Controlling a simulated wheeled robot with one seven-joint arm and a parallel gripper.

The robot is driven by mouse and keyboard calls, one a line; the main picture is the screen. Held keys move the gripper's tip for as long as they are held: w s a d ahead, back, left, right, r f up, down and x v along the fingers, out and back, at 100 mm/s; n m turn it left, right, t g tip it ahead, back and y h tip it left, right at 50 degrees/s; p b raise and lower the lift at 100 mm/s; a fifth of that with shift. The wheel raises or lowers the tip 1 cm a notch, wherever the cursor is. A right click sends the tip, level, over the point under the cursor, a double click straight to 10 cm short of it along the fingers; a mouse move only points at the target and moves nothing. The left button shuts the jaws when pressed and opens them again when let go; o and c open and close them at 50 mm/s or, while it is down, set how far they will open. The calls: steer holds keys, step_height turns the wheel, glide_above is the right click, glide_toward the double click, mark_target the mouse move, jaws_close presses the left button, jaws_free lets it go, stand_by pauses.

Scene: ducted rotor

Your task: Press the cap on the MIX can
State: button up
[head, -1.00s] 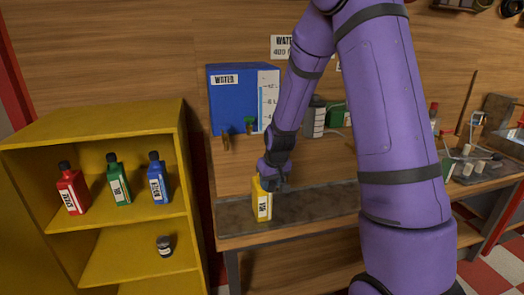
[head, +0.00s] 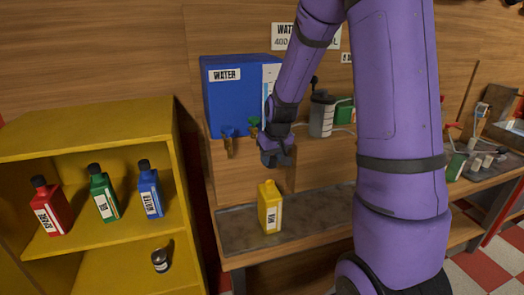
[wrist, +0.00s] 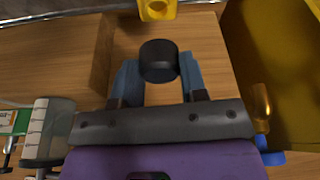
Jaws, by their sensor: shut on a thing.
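The yellow MIX can (head: 269,207) stands upright on the dark strip along the bench's front. Its top shows no cap; in the wrist view its yellow top with an opening (wrist: 158,10) is at the upper edge. My gripper (head: 275,160) is above the can and clear of it. In the wrist view, my gripper (wrist: 158,75) is shut on a black round cap (wrist: 158,55), held between the blue fingertips. In the head view I cannot make out the cap apart from the dark gripper.
A blue WATER tank (head: 228,95) with taps (head: 228,140) stands behind the gripper. A yellow shelf (head: 85,140) at left holds red (head: 50,208), green (head: 103,195) and blue (head: 149,190) bottles, with a small dark jar (head: 160,261) below. A grey canister (head: 321,117) stands further back.

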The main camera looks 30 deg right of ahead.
mark_target(269, 181)
steer(key=shift+w+f, duration=0.15)
steer(key=shift+w, duration=0.1)
steer(key=shift+f, duration=3)
steer(key=shift+f, duration=0.15)
steer(key=o, duration=1.4)
steer(key=shift+o, duration=0.2)
steer(key=shift+r, duration=3.5)
steer(key=shift+c, duration=0.4)
